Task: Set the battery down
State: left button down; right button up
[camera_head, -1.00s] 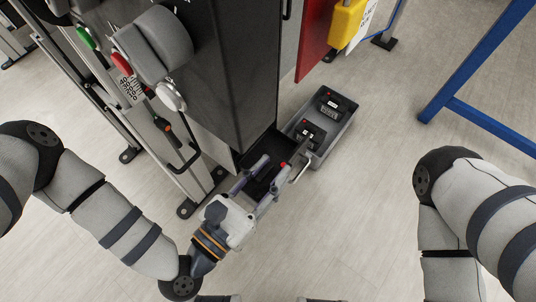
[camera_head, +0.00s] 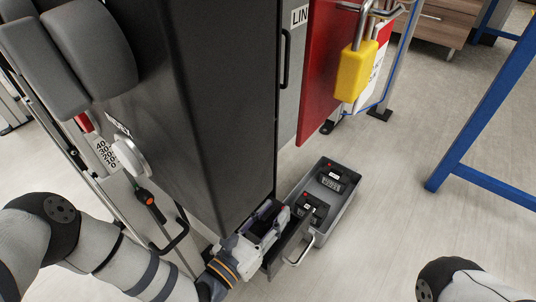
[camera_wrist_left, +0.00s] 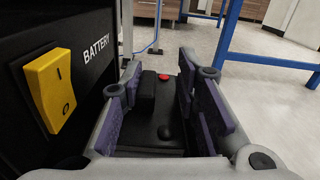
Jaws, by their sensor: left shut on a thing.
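My left gripper (camera_head: 273,212) is low at the front of the tall dark cabinet (camera_head: 205,100), over the open black drawer (camera_head: 290,243) with its pale handle (camera_head: 300,251). In the left wrist view, its purple fingers (camera_wrist_left: 165,90) are shut on the battery (camera_wrist_left: 160,125), a black block with a red terminal and a dark knob. In the head view the gripper mostly hides this battery. I cannot tell whether it touches the drawer floor. My right gripper is out of view; only part of the right arm shows at bottom right.
A grey crate (camera_head: 341,202) holding two black batteries (camera_head: 331,180) stands on the floor right beside the drawer. A yellow switch (camera_wrist_left: 51,85) beside the word BATTERY is close left of the fingers. A red panel with a yellow padlock (camera_head: 357,70) hangs behind.

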pick_arm(q)
jog(key=shift+f, duration=0.7)
jog(key=shift+f+b, duration=0.35)
jog(key=shift+b, duration=0.25)
jog(key=shift+f, duration=0.2)
jog(key=c, duration=1.5)
grip_release()
